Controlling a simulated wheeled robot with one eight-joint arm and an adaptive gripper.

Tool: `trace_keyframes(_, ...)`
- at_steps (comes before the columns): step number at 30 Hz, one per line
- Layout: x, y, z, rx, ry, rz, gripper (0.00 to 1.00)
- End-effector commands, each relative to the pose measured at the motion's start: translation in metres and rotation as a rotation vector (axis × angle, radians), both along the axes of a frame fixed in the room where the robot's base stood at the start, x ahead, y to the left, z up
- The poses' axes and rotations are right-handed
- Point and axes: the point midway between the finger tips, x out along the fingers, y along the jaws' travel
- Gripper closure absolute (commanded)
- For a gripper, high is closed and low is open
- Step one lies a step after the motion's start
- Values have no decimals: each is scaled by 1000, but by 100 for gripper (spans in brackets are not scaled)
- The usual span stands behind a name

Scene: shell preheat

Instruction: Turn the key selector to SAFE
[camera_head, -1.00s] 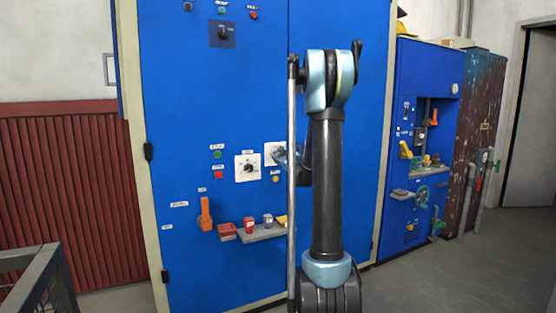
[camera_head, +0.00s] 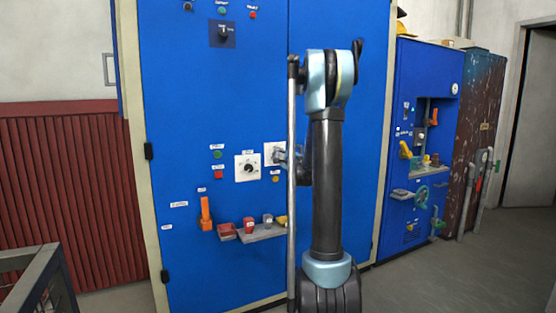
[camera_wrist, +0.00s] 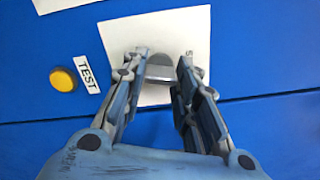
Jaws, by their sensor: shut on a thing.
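The key selector (camera_wrist: 160,68) is a silvery metal piece on a white square plate (camera_wrist: 192,22) on the blue panel. In the wrist view my gripper (camera_wrist: 161,64) has one finger on each side of it and is shut on it. The fingers hide its edges and much of the plate's lettering; only an "S" shows by the right finger. In the head view the plate (camera_head: 268,148) is partly covered by my gripper (camera_head: 279,156), and my arm hides the area to its right. I cannot read the selector's position.
A yellow button (camera_wrist: 63,78) with a TEST label (camera_wrist: 87,74) is beside the plate. A second white plate with a dark rotary knob (camera_head: 248,168) is to the left. Below are an orange handle (camera_head: 206,213) and a small shelf (camera_head: 262,233) holding small items.

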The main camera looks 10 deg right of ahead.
Motion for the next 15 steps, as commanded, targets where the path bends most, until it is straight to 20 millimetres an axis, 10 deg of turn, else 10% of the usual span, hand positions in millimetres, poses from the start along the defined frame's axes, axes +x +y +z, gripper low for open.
trace_keyframes(15,-2,1,-2,-322,-103,2,96)
